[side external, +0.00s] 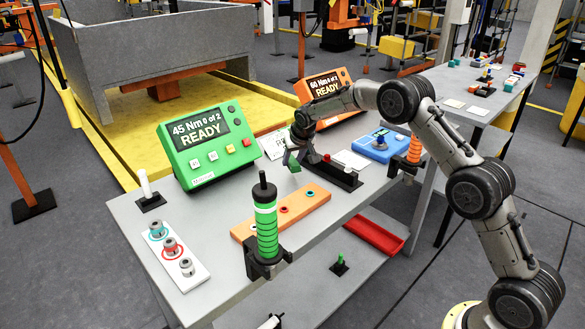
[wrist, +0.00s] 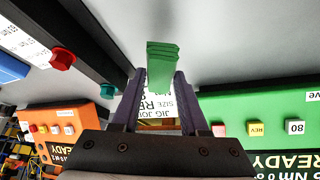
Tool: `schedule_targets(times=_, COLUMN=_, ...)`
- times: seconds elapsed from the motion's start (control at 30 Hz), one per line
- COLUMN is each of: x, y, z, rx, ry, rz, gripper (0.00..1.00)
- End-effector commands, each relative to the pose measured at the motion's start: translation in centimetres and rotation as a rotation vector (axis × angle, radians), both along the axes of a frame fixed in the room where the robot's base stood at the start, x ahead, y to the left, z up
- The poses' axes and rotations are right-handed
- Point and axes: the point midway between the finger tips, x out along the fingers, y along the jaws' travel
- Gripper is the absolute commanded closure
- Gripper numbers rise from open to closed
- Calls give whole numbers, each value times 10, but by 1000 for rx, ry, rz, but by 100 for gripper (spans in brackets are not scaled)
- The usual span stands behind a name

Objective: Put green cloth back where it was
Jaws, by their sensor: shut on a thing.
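The green cloth (wrist: 163,58) looks like a small folded stack in the wrist view. My gripper (wrist: 160,82) is shut on it, with a dark finger on either side. In the side view the cloth (side external: 294,165) hangs from my gripper (side external: 293,150) above the far part of the grey table (side external: 128,228). It is between the green READY box and the black rack. It appears clear of the table, but the exact height cannot be told. The side view shows only a little of the cloth.
A green READY box (side external: 196,160) stands left of my gripper, an orange READY box (side external: 316,84) behind it. An orange strip (side external: 304,201) and an upright green-gripped tool (side external: 266,228) are nearer the front.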

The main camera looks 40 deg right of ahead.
Motion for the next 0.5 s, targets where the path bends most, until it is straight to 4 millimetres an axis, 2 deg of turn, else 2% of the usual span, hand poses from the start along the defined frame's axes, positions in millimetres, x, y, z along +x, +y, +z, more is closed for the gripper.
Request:
schedule_targets(times=0.23, x=2, y=0, z=-32, rx=0, ry=3, rz=0, gripper=100)
schedule_targets(times=0.5, x=2, y=0, z=-34, rx=0, ry=0, rz=0, gripper=100)
